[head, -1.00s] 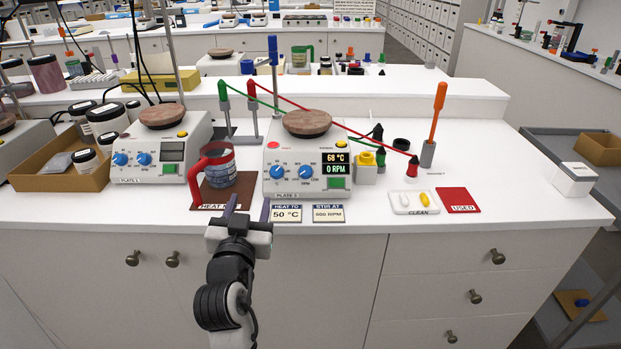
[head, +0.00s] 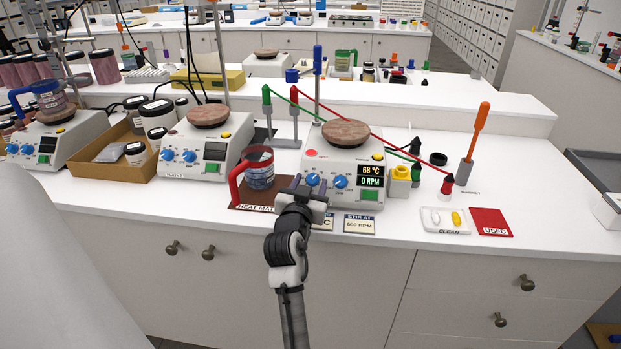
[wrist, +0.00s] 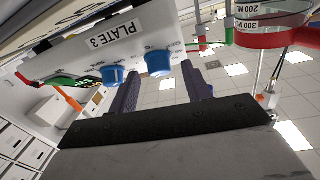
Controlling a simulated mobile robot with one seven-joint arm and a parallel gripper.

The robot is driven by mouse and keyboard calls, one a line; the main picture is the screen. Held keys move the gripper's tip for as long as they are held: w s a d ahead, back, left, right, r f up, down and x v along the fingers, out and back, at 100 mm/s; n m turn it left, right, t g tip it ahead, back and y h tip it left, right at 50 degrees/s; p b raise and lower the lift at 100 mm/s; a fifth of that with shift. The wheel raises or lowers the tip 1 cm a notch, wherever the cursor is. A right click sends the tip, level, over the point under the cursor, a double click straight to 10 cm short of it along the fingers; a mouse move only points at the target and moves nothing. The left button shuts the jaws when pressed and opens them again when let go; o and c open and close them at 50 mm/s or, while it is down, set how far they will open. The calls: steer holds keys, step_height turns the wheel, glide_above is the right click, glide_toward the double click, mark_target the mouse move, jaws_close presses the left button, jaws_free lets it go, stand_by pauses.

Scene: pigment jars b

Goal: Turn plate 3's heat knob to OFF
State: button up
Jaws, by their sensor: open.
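Plate 3 (head: 357,157) is a white hotplate with a brown round top. Its display (head: 371,175) reads 68 °C and 0 RPM. Two blue knobs are on its front: the left knob (head: 313,179) and the right knob (head: 340,182); their lettering is too small to read. My gripper (head: 312,188) is open in front of the left knob. In the wrist view, which is turned over, the "PLATE 3" label (wrist: 101,40) shows. My open fingers (wrist: 160,75) stand on either side of that same knob (wrist: 158,63), with gaps; contact is not visible.
A beaker with a red handle (head: 259,170) stands on the brown heat mat (head: 247,199), close left of my gripper. Another hotplate (head: 190,146) is further left. A yellow-topped bottle (head: 400,178), a clean tray (head: 445,220) and a red used mat (head: 490,222) are to the right.

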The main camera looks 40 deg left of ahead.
steer(key=shift+w+a, duration=0.2)
steer(key=shift+w, duration=0.2)
steer(key=shift+c, duration=0.2)
steer(key=c, duration=1)
steer(key=shift+o, duration=0.2)
